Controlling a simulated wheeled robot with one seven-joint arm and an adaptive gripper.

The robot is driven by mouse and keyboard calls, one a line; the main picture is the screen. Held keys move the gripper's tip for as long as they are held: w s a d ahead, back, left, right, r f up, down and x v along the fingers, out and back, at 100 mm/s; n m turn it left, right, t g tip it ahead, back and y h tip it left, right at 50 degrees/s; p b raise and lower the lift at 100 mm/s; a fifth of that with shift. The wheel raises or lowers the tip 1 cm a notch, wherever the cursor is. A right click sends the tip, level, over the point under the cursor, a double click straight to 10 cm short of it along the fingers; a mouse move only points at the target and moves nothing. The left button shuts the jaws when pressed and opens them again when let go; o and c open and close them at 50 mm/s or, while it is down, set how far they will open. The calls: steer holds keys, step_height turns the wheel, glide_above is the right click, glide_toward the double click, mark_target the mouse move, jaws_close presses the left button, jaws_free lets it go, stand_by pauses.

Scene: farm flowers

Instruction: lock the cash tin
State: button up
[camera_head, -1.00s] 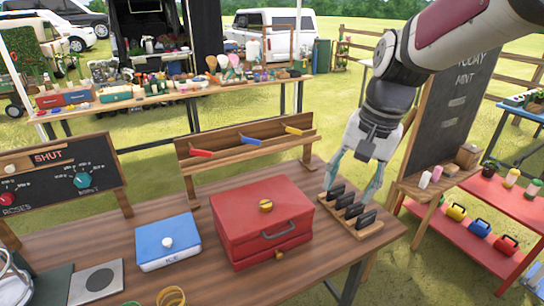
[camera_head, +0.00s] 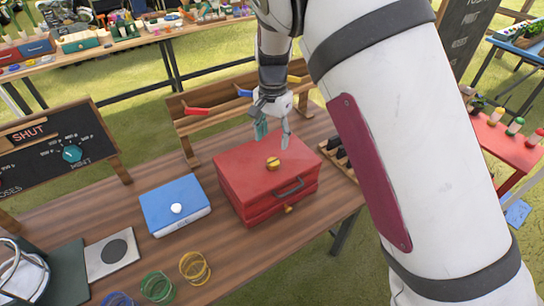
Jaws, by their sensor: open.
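The red cash tin (camera_head: 245,185) stands on the wooden table, its lid down. It has a dark handle and a small brass knob (camera_head: 289,209) on its front. A round brass piece (camera_head: 273,163) sits on its lid. My gripper (camera_head: 272,138) is open and hangs above the back part of the tin's lid, fingers pointing down. Nothing shows between its fingers. Whether a fingertip touches the lid, I cannot tell.
A blue box (camera_head: 172,207) with a white knob stands left of the tin. A wooden rack (camera_head: 196,123) with coloured levers stands behind. A rack with black pieces (camera_head: 335,150) is to the right, partly hidden by my arm.

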mark_target(273, 161)
step_height(273, 161, down, 9)
steer(key=shift+f+p, duration=0.1)
steer(key=shift+p, duration=0.45)
steer(key=c, duration=1.2)
